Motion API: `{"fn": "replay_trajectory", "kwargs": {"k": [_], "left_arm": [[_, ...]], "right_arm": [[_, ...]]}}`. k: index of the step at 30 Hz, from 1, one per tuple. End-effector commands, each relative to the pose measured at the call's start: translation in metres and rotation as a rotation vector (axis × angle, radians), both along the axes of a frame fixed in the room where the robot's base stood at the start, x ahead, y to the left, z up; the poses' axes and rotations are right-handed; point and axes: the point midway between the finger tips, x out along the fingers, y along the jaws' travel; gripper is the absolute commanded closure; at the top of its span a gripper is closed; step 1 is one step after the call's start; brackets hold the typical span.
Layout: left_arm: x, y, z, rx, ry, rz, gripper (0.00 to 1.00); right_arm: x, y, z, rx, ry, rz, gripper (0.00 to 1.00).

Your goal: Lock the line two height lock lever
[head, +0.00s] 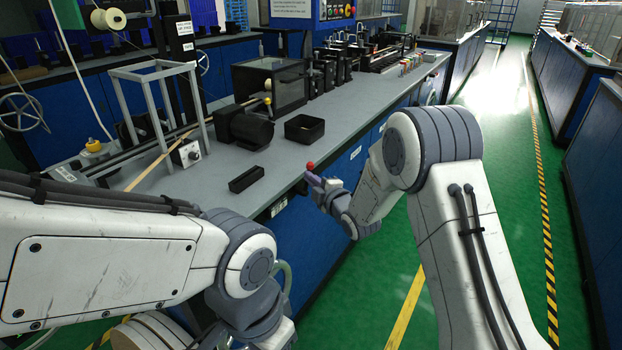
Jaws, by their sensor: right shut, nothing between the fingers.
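A small red ball knob (310,166) shows at the front edge of the grey bench (215,185). It looks like the end of a lever, but its shaft is mostly hidden. I cannot tell whether the fingertips touch the knob or the lever. My left arm comes in from the left and bends down at the bottom; its gripper does not show.
A grey frame (157,105) stands at the left.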

Motion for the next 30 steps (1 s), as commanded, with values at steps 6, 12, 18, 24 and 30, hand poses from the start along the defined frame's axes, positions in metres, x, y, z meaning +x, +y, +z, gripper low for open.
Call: {"fn": "replay_trajectory", "kwargs": {"k": [6, 12, 18, 24, 30], "left_arm": [[0.0, 0.0, 0.0, 0.0, 0.0, 0.0, 0.5], [0.0, 0.0, 0.002, 0.0, 0.0, 0.0, 0.5], [0.0, 0.0, 0.006, 0.0, 0.0, 0.0, 0.5], [0.0, 0.0, 0.01, 0.0, 0.0, 0.0, 0.5], [0.0, 0.0, 0.018, 0.0, 0.0, 0.0, 0.5]], "right_arm": [[0.0, 0.0, 0.0, 0.0, 0.0, 0.0, 1.0], [0.001, -0.001, 0.001, 0.006, 0.009, -0.001, 1.0], [0.003, -0.005, 0.002, 0.029, 0.045, -0.003, 1.0], [0.005, -0.008, 0.002, 0.046, 0.067, -0.007, 1.0], [0.008, -0.017, 0.004, 0.08, 0.117, -0.014, 1.0]]}}
